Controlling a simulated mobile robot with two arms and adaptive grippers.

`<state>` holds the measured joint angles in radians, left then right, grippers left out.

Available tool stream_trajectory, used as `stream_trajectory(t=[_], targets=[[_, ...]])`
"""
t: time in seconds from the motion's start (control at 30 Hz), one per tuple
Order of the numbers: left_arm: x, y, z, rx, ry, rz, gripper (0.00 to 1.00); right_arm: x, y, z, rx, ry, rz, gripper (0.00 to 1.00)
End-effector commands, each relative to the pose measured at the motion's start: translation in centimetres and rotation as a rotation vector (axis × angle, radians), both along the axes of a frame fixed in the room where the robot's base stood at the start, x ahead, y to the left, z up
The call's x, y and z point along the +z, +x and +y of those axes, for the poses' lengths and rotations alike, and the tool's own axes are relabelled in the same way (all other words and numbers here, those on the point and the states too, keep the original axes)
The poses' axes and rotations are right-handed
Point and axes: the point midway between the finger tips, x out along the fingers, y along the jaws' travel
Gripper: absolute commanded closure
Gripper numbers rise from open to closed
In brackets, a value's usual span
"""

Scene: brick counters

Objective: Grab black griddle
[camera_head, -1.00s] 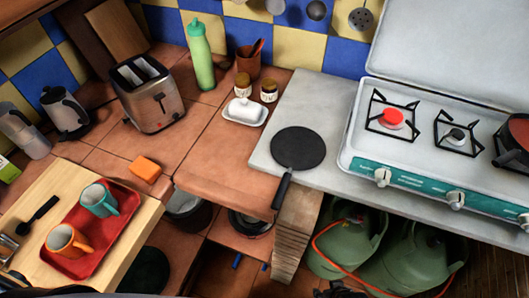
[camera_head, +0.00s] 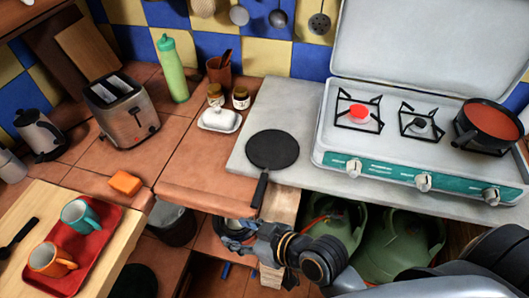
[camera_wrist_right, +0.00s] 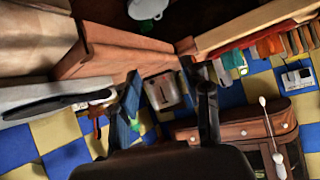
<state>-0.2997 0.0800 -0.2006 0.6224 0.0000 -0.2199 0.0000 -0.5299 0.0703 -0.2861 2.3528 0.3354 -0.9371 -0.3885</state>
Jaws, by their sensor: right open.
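The black griddle (camera_head: 273,150) lies flat on the grey stone slab (camera_head: 290,98) left of the stove. Its handle points toward the front and sticks out past the slab's front edge. In the right wrist view the griddle (camera_wrist_right: 45,108) shows at a shallow angle at the left. My right gripper (camera_head: 232,234) is in front of the counter, a little below and left of the handle's end. My left gripper is not in view.
A gas stove (camera_head: 390,150) with a red pot (camera_head: 488,124) stands right of the slab. A white butter dish (camera_head: 219,119), jars and a green bottle (camera_head: 172,68) stand behind and left. Green gas cylinders (camera_head: 400,240) are under the counter. A red tray (camera_head: 92,245) holds two mugs.

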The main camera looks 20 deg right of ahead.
Motion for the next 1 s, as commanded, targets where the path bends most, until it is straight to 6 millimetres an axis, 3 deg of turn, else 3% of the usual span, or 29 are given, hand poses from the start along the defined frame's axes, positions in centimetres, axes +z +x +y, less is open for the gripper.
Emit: stream_trajectory(t=[0.17, 0.37, 0.5, 0.6, 0.77, 1.0], targets=[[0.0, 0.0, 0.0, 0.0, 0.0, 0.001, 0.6, 3.8, 1.7, 3.5, 0.036, 0.122, -0.192, 0.53], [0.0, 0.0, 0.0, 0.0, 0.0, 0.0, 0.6, 10.2, 3.6, 6.5, -0.014, 0.296, -0.473, 0.53], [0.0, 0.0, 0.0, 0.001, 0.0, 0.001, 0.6, 15.1, 5.0, 6.3, -0.185, 0.421, -0.685, 0.53], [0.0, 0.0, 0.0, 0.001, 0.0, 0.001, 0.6, 16.9, 5.7, 4.7, -0.37, 0.466, -0.772, 0.53], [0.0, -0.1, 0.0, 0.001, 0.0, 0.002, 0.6, 15.9, 6.1, 1.5, -0.707, 0.432, -0.769, 0.53], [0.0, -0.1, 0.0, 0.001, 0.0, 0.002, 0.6, 8.4, 3.4, -0.9, -1.085, 0.162, -0.485, 0.53]])
